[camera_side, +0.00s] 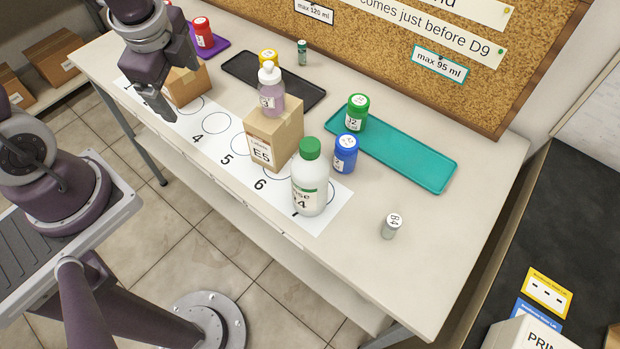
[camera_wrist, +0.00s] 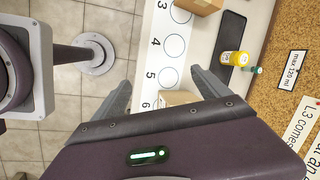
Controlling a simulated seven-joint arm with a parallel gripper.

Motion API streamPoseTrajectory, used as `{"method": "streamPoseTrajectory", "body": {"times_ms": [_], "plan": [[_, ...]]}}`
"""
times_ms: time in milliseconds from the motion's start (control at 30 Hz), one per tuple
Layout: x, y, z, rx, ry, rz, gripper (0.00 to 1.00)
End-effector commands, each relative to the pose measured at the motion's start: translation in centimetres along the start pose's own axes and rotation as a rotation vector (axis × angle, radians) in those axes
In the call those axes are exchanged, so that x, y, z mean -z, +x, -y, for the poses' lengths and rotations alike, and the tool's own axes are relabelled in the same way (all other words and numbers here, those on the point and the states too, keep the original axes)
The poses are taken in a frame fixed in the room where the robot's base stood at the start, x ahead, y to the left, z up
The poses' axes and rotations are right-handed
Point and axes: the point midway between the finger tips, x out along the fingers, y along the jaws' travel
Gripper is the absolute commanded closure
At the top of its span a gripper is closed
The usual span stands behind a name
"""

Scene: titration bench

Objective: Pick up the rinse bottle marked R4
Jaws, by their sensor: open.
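The rinse bottle (camera_side: 309,187) is white with a green cap and a label ending in "4". In the side view it stands upright at the near right end of the numbered white strip, in front of the E5 box. The first part of its code is not clear to me. My gripper (camera_side: 160,107) is at the far left end of the strip, above it and well apart from the bottle. In the wrist view its two fingers (camera_wrist: 160,90) are spread with nothing held between them. The rinse bottle does not show in the wrist view.
A blue jar (camera_side: 345,155) stands close right of the rinse bottle. A teal tray (camera_side: 420,163) with a green jar (camera_side: 356,113) lies behind; a vial (camera_side: 391,227) stands right.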

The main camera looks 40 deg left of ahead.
Motion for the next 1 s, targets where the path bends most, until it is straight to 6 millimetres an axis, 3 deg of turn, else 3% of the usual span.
{"method": "streamPoseTrajectory", "body": {"times_ms": [33, 100, 200, 333, 400, 500, 600, 700, 833, 1000], "plan": [[0.8, 3.1, -0.8, -0.069, 0.192, -0.014, 0.14], [2.3, 6.9, -2.6, -0.147, 0.478, -0.094, 0.14], [5.1, 11.1, -6.2, -0.228, 0.773, -0.293, 0.14], [9.8, 14.1, -11.6, -0.269, 0.835, -0.693, 0.14], [12.8, 13.9, -13.6, -0.255, 0.663, -0.968, 0.14], [15.2, 11.7, -13.6, -0.214, 0.315, -1.285, 0.14], [15.2, 9.4, -11.9, -0.165, -0.025, -1.503, 0.14], [14.2, 8.1, -10.2, -0.124, -0.259, -1.620, 0.14], [13.8, 7.5, -9.2, -0.101, -0.371, -1.670, 0.14], [17.2, 7.0, -8.5, -0.100, -0.374, -1.675, 0.14]]}}
